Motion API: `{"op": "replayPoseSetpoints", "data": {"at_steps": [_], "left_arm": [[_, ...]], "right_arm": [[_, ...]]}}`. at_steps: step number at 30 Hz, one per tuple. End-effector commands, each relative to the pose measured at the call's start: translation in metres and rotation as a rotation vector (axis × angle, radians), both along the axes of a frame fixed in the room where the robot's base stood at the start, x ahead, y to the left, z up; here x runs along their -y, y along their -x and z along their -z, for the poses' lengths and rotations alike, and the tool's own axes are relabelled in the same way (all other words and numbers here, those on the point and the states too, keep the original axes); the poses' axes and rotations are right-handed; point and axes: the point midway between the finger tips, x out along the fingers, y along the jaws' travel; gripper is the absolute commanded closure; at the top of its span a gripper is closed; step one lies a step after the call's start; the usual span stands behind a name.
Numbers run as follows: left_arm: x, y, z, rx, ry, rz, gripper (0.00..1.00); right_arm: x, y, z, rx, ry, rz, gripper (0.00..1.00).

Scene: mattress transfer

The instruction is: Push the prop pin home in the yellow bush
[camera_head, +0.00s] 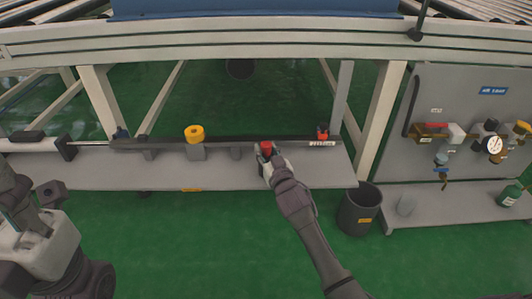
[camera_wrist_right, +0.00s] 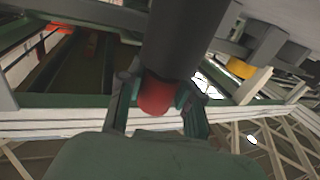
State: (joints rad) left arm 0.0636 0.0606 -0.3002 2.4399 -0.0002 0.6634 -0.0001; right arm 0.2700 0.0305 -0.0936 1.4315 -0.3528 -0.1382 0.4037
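The yellow bush (camera_head: 195,134) stands on a grey block on the dark rail, left of my right gripper. A yellow part (camera_wrist_right: 240,68), probably the same bush, shows in the right wrist view. My right gripper (camera_head: 266,152) is over the bench near the rail. In the right wrist view its fingers (camera_wrist_right: 158,100) close on both sides of a red knob (camera_wrist_right: 156,95) with a thick dark shaft, which looks like the prop pin. The red end (camera_head: 266,146) also shows in the head view. It is apart from the bush. My left gripper (camera_head: 14,190) is at the left edge, its fingers unclear.
The grey bench (camera_head: 110,176) carries the long dark rail (camera_head: 225,142). A small red part (camera_head: 322,132) sits at the rail's right end. A dark bin (camera_head: 358,210) stands right of the bench, and a panel with valves (camera_head: 455,105) is beyond it.

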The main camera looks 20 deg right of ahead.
Motion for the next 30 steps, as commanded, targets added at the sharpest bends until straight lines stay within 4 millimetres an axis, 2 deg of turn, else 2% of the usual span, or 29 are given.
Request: {"op": "replayPoseSetpoints", "data": {"at_steps": [1,5,13,17,30], "left_arm": [[0.000,0.000,0.000,0.000,0.000,0.000,0.60],[0.000,0.000,0.000,0.000,0.000,0.000,0.60],[0.000,0.000,0.000,0.001,0.000,0.001,0.60],[0.000,0.001,-0.005,0.005,0.001,0.001,0.60],[-0.004,-0.002,0.015,-0.132,0.010,0.007,0.60]], "right_arm": [[0.000,0.000,0.000,0.000,0.000,0.000,0.79],[0.000,0.000,0.000,0.000,0.000,0.000,1.00],[0.000,0.000,-0.001,0.002,0.000,0.000,1.00],[0.000,0.000,-0.008,0.003,0.000,0.000,1.00],[0.000,0.000,-0.072,0.004,0.000,-0.001,1.00]]}}
